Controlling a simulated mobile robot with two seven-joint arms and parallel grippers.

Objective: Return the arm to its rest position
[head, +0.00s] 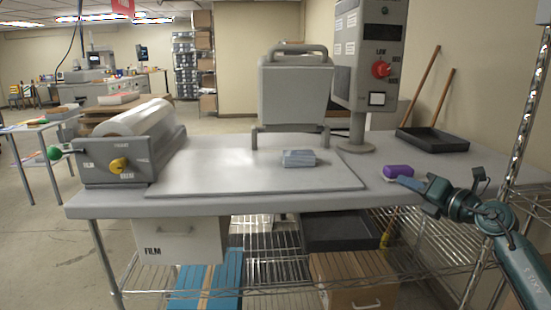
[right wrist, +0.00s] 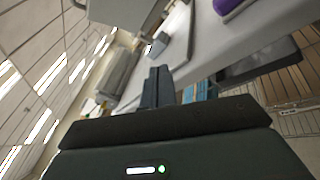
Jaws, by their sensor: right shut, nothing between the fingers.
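My right gripper (head: 416,184) is at the right front of the table in the head view, its arm coming in from the lower right. Its fingers (right wrist: 158,87) are together with nothing between them in the right wrist view. A purple object (head: 398,171) lies on the table just beyond the fingertips, apart from them as far as I can tell. It also shows at the top of the right wrist view (right wrist: 232,6). My left gripper is in neither view.
The grey table (head: 250,204) bears a film roll unit (head: 125,165) at left, a grey-blue block (head: 298,158), a grey press head (head: 295,90) and a control box (head: 370,60) with a red knob. A black tray (head: 432,140) sits at the back right.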

